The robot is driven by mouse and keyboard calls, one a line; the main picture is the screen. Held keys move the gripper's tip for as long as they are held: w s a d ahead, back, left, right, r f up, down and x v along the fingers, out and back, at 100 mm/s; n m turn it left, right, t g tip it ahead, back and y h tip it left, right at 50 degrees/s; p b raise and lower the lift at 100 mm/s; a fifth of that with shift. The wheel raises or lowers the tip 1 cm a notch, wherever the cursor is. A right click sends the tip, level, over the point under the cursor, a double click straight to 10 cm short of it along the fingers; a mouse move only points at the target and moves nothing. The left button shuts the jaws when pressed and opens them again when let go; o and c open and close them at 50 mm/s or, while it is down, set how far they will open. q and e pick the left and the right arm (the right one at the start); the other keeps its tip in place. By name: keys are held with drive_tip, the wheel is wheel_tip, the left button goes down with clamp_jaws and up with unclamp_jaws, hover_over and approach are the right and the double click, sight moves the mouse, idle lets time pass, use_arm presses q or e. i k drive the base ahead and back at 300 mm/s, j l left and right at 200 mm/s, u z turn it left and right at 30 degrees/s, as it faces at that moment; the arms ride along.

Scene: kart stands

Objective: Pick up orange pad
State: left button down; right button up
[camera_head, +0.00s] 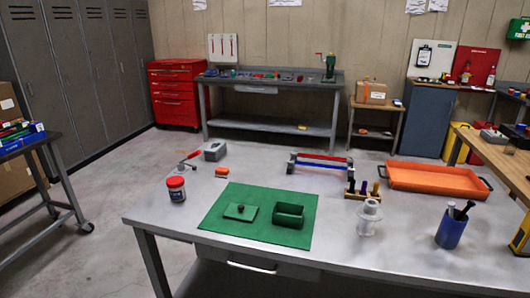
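A small orange block-like pad (222,172) lies on the grey metal table (350,262), near its back edge on the left. Nothing covers the pad. Neither of my grippers shows in the head view.
On the mat are a green lid (241,212) and an open green box (288,216). A grey block (215,150) stands behind the pad.

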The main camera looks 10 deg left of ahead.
sight(220, 172)
drive_tip(key=i+j+u, duration=0.2)
drive_tip(key=j+u, duration=0.2)
drive_tip(key=i+j+u, duration=0.55)
drive_tip(key=u, duration=0.2)
drive_tip(key=i+j+u, duration=0.15)
drive_tip(key=j+u, duration=0.25)
drive_tip(key=i+j+u, duration=0.15)
drive_tip(key=u, duration=0.2)
drive_tip(key=i+j+u, duration=0.25)
drive_tip(key=i+u, duration=0.15)
drive_tip(key=i, duration=0.15)
drive_tip(key=i+u, duration=0.4)
drive_tip(key=i, duration=0.15)
drive_tip(key=i+z, duration=0.5)
drive_tip(key=i+j+z, duration=0.1)
drive_tip(key=i+z, duration=0.4)
drive_tip(key=i+l+z, duration=0.1)
drive_tip(key=i+z, duration=0.5)
drive_tip(key=z, duration=0.2)
drive_tip(key=i+j+z, duration=0.1)
drive_tip(key=i+z, duration=0.5)
drive_tip(key=z, duration=0.2)
drive_tip(key=i+z, duration=0.25)
drive_tip(key=z, duration=0.2)
drive_tip(key=i+j+z, duration=0.1)
drive_tip(key=z, duration=0.3)
drive_tip(key=i, duration=0.1)
